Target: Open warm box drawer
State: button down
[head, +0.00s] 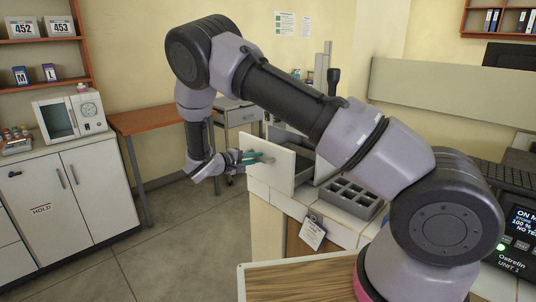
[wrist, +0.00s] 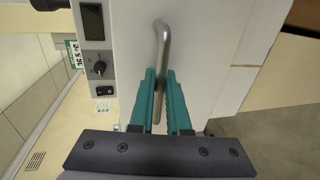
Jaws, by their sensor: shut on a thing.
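The warm box (head: 281,165) shows in the head view as a white front panel at the left end of the worktop, with grey surfaces behind it. In the wrist view a bent metal handle (wrist: 163,50) runs down the white front (wrist: 205,60). My gripper (head: 258,158) has teal fingers and is at this front. The wrist view shows the fingers (wrist: 160,100) on both sides of the handle's lower part, shut on it. A display, knob (wrist: 99,68) and switch sit on the panel beside it.
A grey compartment tray (head: 352,198) stands on the white-tiled worktop to the right of the box. A tag (head: 312,232) hangs from the worktop's front. A white cabinet (head: 85,190) with a small oven-like device (head: 70,116) stands at left. The floor (head: 175,235) between is clear.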

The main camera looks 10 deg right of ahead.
jog(key=shift+f+v, duration=0.15)
jog(key=shift+v, duration=0.55)
jog(key=shift+f+v, duration=0.15)
jog(key=shift+v, duration=0.5)
jog(key=c, duration=0.9)
grip_release()
jog(key=shift+a, duration=0.1)
jog(key=v, duration=1)
jog(key=shift+s+a+r, duration=0.1)
jog(key=shift+s+a, duration=0.2)
